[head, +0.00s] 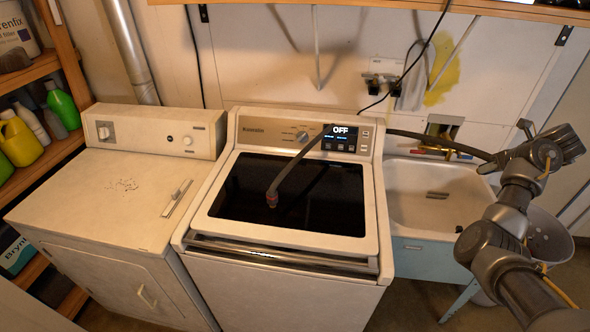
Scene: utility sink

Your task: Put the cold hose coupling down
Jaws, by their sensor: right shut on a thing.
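My right gripper (490,166) is at the right, above the right part of the sink basin. It is shut on the end of a dark grey hose (432,138) that runs from behind the washer. The cold hose coupling at that end is hidden by the gripper. A second grey hose (293,165) hangs over the washer, and its red-ringed coupling (271,198) is at the dark lid. My left gripper is not in view.
The white sink (430,208) has a small grey item (437,195) inside. Brass taps (433,151) are at its back. The washer (250,222) has a dark glass lid.

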